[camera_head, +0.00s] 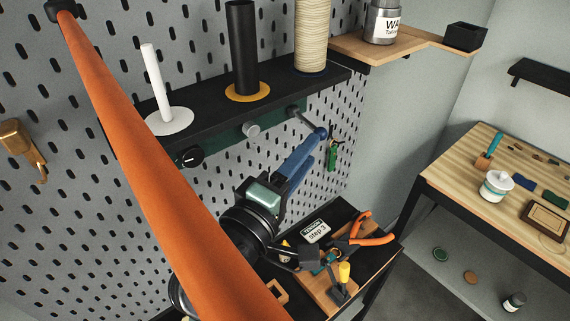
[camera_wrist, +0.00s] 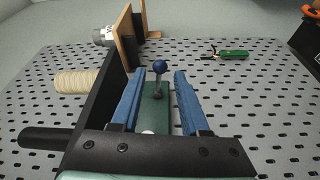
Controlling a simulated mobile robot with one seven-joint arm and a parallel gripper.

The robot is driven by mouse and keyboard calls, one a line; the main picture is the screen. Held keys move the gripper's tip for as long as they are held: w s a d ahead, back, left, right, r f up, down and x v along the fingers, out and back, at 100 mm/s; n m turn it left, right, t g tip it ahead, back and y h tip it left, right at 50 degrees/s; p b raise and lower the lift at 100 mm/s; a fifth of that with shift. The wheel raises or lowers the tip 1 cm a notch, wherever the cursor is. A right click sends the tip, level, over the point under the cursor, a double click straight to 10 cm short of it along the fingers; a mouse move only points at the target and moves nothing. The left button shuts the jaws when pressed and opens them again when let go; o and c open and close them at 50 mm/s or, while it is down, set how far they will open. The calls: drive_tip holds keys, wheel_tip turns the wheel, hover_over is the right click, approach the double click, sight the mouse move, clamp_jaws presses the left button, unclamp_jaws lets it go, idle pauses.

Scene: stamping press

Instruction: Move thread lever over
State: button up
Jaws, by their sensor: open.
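The thread lever (camera_head: 307,118) is a thin metal rod with a blue ball knob (camera_wrist: 160,66). It sits at the right end of the green panel (camera_wrist: 153,105) under the black shelf. In the head view the rod slants down and right to its knob. My gripper (camera_wrist: 160,77) has blue fingers, spread open. In the wrist view the knob shows between the two fingertips, with a gap on each side. In the head view my gripper (camera_head: 314,143) reaches up to the knob, and its fingers partly overlap each other. Contact cannot be told.
The black shelf (camera_head: 205,106) above carries a white rod (camera_head: 155,82), a black cylinder (camera_head: 242,48) and a cream spool (camera_head: 311,38). A round black knob (camera_head: 190,156) is on the panel's left. Green-handled pliers (camera_wrist: 226,54) hang right. A cluttered bench (camera_head: 345,215) lies below.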

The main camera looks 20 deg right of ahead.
drive_tip(key=shift+x, duration=2.35)
drive_tip(key=shift+w+a, duration=0.2)
drive_tip(key=shift+a, duration=0.1)
drive_tip(key=c, duration=0.4)
drive_tip(key=shift+d, duration=0.1)
clamp_jaws()
drive_tip(key=shift+w+f+m+h, duration=0.2)
drive_tip(key=shift+f+m+h, duration=0.4)
drive_tip(key=shift+m, duration=0.6)
drive_tip(key=shift+w+f+m+h, duration=0.25)
drive_tip(key=shift+f+m, duration=0.55)
drive_tip(key=shift+m, duration=0.4)
drive_tip(key=o, duration=0.7)
unclamp_jaws()
drive_tip(key=shift+s+a, duration=0.1)
drive_tip(key=shift+a, duration=0.15)
